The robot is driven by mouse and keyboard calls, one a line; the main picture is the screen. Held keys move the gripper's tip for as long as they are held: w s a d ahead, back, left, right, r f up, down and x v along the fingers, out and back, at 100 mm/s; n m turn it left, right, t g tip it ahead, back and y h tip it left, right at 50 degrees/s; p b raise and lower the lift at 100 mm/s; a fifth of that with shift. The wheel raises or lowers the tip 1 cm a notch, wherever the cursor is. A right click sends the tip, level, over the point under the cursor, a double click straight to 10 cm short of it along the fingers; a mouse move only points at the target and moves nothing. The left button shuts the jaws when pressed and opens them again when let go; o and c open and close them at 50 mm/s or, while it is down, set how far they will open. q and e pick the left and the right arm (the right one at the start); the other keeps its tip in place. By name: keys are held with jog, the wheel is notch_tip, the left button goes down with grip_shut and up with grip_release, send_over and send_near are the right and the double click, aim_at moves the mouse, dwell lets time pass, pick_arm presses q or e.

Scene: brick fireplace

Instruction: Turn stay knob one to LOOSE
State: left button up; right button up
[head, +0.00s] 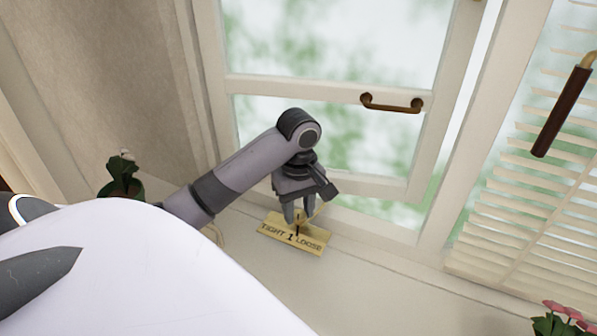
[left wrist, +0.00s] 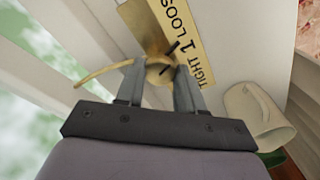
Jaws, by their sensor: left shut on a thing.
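Stay knob one is a small brass knob with a dark pointer line, and it shows in the left wrist view (left wrist: 160,72). It sits on a brass plate (head: 280,236) on the sill, marked TIGHT, 1 and LOOSE. The plate also shows in the left wrist view (left wrist: 190,35). My left gripper (head: 298,218) comes down from above and is shut on the knob, with one finger on each side of it in the left wrist view (left wrist: 160,85). In the head view the fingers hide most of the knob. My right gripper is not in view.
A window sash with a brown handle (head: 391,104) stands behind. White blinds (head: 515,205) and a dark wooden handle (head: 562,112) are at right. A potted plant (head: 122,172) is at left; pink flowers (head: 562,312) are front right. A cream mug (left wrist: 255,115) lies near the plate. The sill right of the plate is clear.

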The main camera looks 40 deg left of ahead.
aim_at(299, 214)
pick_arm(q)
jog(key=n, duration=0.4)
jog(key=shift+n, duration=0.3)
jog(key=shift+a+r+n, duration=0.1)
jog(key=shift+n, duration=1.5)
jog(key=o, duration=1)
jog(key=shift+o, duration=0.2)
jog(key=shift+r, duration=3.55)
